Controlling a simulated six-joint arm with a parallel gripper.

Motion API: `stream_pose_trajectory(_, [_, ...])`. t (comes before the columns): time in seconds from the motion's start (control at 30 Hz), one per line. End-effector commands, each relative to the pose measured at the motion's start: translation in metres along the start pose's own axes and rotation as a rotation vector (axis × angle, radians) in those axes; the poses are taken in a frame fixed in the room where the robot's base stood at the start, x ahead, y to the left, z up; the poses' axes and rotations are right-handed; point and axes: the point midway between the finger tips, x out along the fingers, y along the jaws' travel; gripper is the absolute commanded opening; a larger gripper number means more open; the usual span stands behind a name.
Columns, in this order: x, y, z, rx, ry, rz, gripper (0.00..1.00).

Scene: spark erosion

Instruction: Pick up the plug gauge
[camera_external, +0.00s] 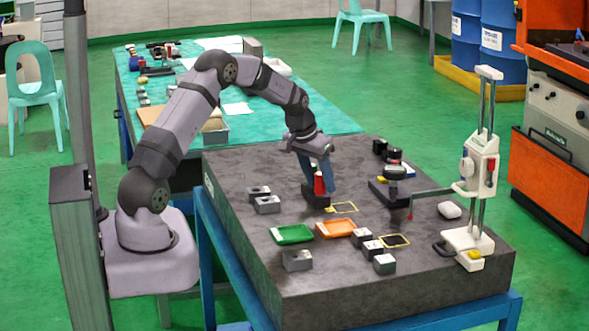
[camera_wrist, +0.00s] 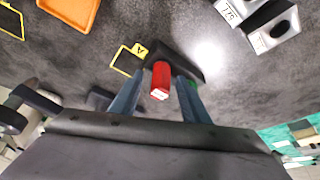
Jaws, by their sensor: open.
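The plug gauge (camera_external: 319,184) shows as a red cylinder with a pale end, standing at a dark block (camera_external: 316,200) on the granite plate. It also shows in the wrist view (camera_wrist: 161,76), where its lower part is hidden. My gripper (camera_external: 320,178) points down at it with blue-grey fingers. In the wrist view the open fingers (camera_wrist: 160,88) stand on either side of the red cylinder, with gaps visible. A bit of green shows by the right finger.
A green tray (camera_external: 293,234) and an orange tray (camera_external: 336,229) lie nearer the front, with several steel blocks (camera_external: 298,260) around. A dark stand (camera_external: 394,172) and a tall height gauge (camera_external: 478,170) stand to the right. A yellow outline (camera_wrist: 128,60) marks bare plate beside the dark block.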

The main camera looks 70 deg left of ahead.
Motion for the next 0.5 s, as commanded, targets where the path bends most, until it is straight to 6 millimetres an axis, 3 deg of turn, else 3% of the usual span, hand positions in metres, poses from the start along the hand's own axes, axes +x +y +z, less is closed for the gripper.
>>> stream_pose_trajectory(0.07, [-0.0001,0.0001,-0.0001,0.000,0.000,0.000,0.42])
stream_pose_trajectory(0.23, [-0.0003,0.0000,-0.0001,0.000,0.000,0.000,0.04])
stream_pose_trajectory(0.27, [-0.0003,0.0000,-0.0001,0.000,0.000,0.000,0.00])
stream_pose_trajectory(0.5, [-0.0008,0.0000,-0.0006,0.000,0.001,0.000,0.00])
